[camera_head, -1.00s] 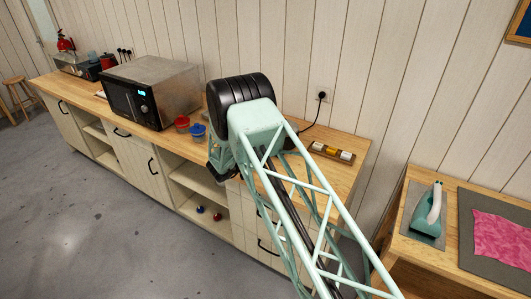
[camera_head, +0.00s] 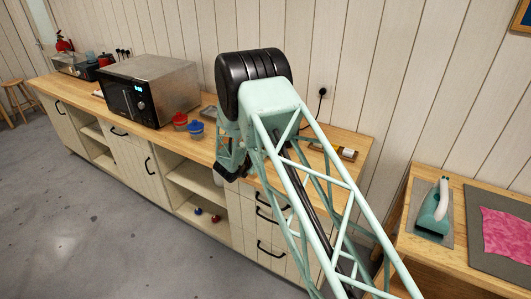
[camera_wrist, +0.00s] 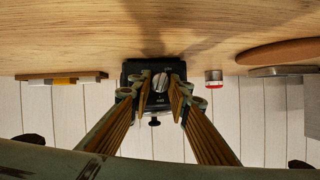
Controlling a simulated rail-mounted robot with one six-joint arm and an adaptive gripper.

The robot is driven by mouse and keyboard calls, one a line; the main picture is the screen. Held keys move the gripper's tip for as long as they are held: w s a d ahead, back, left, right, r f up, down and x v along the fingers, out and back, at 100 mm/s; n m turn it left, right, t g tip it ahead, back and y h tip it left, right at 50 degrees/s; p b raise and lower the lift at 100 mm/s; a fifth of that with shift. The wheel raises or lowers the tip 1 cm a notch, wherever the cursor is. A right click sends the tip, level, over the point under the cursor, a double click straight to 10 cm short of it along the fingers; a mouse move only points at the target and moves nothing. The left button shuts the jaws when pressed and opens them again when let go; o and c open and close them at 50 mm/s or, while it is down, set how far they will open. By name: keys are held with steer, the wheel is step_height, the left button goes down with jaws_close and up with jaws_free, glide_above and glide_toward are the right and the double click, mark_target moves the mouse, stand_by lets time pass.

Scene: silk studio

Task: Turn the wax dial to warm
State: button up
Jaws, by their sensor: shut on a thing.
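The wax dial (camera_wrist: 160,82) is a pale round knob with a slot-like mark, on the face of a small black unit (camera_wrist: 133,69) in the wrist view. The small lettering around it is too small to read. My gripper (camera_wrist: 159,91) has its two fingers on either side of the knob, shut on it. In the head view my gripper (camera_head: 231,166) is low at the front of the wooden counter (camera_head: 340,172), and my arm hides the dial and its unit.
A microwave (camera_head: 150,92), a red pot (camera_head: 180,120) and a blue pot (camera_head: 195,127) stand left of my arm. A small tray of blocks (camera_head: 330,149) lies right of it. An iron (camera_head: 436,208) stands on the right-hand table (camera_head: 395,233). The floor in front (camera_head: 90,220) is clear.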

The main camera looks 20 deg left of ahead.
steer(key=shift+d+f+m+t+y+b, duration=0.2)
steer(key=shift+m+y+b, duration=0.6)
steer(key=shift+b, duration=2.05)
steer(key=shift+a+f+m+t+y+b, duration=0.1)
steer(key=shift+m+t+y+b, duration=0.25)
steer(key=shift+m+b, duration=1.6)
steer(key=y+b, duration=0.1)
steer(key=b, duration=0.7)
steer(key=shift+d+m+t+b, duration=0.15)
steer(key=shift+m+t+b, duration=0.15)
steer(key=shift+m+t, duration=0.05)
steer(key=shift+r+m+b, duration=0.1)
steer(key=shift+m+b, duration=0.3)
steer(key=shift+b, duration=0.45)
steer(key=o, duration=0.9)
steer(key=shift+c, duration=0.2)
steer(key=shift+s, duration=0.15)
steer(key=shift+v, duration=5.85)
steer(key=shift+d, duration=0.2)
